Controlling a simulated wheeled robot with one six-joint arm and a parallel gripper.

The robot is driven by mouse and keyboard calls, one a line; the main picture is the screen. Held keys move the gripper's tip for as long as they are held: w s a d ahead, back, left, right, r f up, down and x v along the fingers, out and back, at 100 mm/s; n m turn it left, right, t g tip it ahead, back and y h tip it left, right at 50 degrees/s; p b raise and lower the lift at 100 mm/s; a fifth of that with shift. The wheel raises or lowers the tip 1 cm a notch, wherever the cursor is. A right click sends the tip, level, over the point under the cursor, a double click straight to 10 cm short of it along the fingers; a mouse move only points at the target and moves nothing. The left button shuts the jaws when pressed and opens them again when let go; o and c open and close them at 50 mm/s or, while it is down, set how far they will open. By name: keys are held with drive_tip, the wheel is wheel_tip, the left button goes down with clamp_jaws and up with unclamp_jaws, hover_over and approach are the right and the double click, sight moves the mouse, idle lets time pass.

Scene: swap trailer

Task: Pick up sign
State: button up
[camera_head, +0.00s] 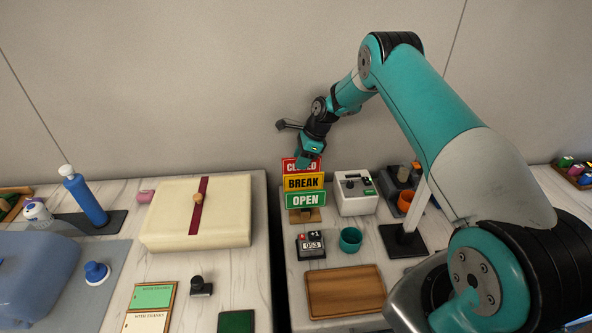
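The sign (304,184) stands upright on a small wooden base on the right counter, near the wall. It has a red CLOSED panel on top, a yellow BREAK panel in the middle and a green OPEN panel below. My gripper (306,162) is at the sign's top edge and hides part of the word CLOSED. The fingers are small and dark, so I cannot tell whether they are open or shut, or whether they touch the sign.
A white box device (355,205) stands close to the sign's right. In front are a counter device (311,246), a teal cup (350,239) and a wooden tray (345,291). A cream case (165,213) lies on the left counter, across a gap. A post on a black base (402,241) stands right.

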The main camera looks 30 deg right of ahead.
drive_tip(key=shift+f, duration=0.25)
idle(0.3)
clamp_jaws()
